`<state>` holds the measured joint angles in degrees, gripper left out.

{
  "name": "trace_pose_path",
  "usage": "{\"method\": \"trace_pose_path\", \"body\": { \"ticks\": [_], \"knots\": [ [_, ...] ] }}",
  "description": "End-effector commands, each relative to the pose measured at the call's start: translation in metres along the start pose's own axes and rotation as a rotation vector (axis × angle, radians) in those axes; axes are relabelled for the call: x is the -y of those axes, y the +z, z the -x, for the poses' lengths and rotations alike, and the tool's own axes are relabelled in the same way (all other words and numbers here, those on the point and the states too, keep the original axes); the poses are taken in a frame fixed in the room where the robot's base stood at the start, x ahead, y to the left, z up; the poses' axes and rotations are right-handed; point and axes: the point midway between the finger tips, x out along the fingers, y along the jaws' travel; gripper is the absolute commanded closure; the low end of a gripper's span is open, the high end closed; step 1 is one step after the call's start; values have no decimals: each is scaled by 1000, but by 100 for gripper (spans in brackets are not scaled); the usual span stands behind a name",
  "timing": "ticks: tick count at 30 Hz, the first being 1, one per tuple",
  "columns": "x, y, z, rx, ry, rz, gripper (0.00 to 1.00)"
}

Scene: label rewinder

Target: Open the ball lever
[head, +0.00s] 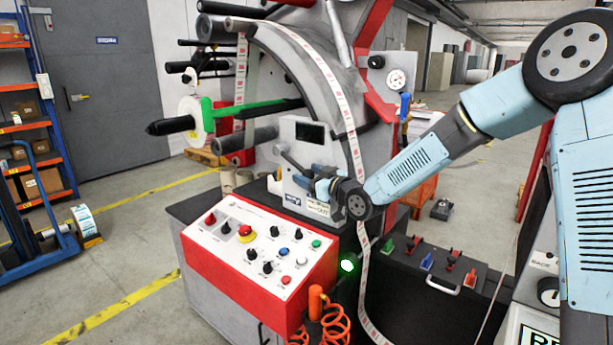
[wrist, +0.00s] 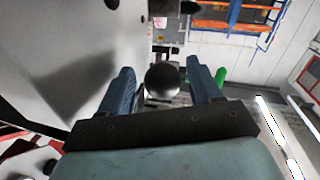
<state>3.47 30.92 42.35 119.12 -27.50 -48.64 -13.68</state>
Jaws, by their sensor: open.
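The ball lever shows in the wrist view as a round, shiny dark ball (wrist: 163,79) between the two blue fingers of my gripper (wrist: 160,66). A gap shows on each side of the ball, so the fingers look apart from it. In the head view a dark lever bar (head: 295,164) slants in front of the grey unit with a small black display. My gripper (head: 308,181) is open beside this bar. My wrist and fingers hide part of the lever and its mount, and I cannot tell the ball's exact depth between the fingers.
A red-rimmed control panel (head: 262,250) with knobs and buttons lies below my gripper. A printed label web (head: 345,105) runs down close behind my wrist. A green-hubbed spindle (head: 205,120) juts out at the left. A black toolbox (head: 440,290) stands at lower right.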

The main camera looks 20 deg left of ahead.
Motion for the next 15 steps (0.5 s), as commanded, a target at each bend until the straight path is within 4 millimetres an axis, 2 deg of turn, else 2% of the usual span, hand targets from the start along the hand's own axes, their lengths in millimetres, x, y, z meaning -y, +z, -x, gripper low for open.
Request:
{"method": "trace_pose_path", "body": {
  "ticks": [10,15],
  "knots": [
    [1,0,-4,0,-1,0,36],
    [1,0,-4,0,-1,0,52]
  ]
}}
